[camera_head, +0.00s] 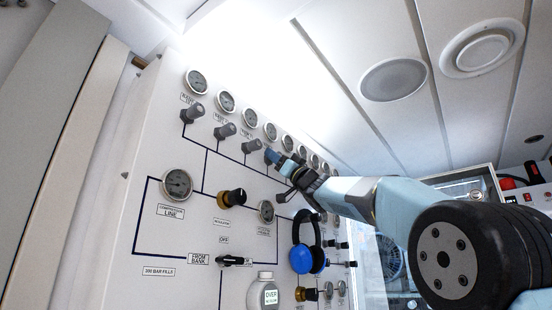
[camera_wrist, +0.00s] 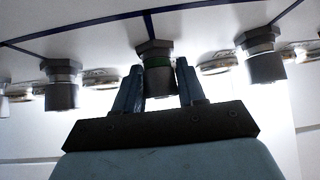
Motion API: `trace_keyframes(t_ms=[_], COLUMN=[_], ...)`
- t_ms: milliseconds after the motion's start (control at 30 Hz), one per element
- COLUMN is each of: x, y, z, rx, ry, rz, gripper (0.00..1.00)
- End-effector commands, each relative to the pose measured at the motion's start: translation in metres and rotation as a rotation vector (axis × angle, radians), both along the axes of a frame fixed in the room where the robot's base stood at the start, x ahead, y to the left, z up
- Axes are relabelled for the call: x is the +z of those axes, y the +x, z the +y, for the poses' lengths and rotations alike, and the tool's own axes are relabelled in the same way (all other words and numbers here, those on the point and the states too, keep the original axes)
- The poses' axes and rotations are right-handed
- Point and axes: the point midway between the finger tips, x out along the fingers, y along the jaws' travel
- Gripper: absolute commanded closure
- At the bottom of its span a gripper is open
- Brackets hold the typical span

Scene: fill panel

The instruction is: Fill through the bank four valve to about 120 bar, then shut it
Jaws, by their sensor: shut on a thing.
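The fill panel (camera_head: 150,215) has a slanting row of bank valve knobs, each below a round gauge. My gripper (camera_head: 273,157) is at the fourth knob from the left in the head view, and its blue fingers hide most of that knob. A larger compressor link gauge (camera_head: 177,184) sits lower left.
Neighbouring knobs stand on either side, one to the left (camera_wrist: 61,84) and one to the right (camera_wrist: 264,62).

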Motion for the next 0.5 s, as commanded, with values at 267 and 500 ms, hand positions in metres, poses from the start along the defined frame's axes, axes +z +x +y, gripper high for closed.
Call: trace_keyframes(t_ms=[267,500], x=[0.0006,0.0006], y=[-0.0004,-0.0005], z=[-0.0006,-0.0006], rx=[-0.002,-0.002], ry=[-0.053,-0.052], rz=[-0.069,-0.068], gripper=[0.91,0.55])
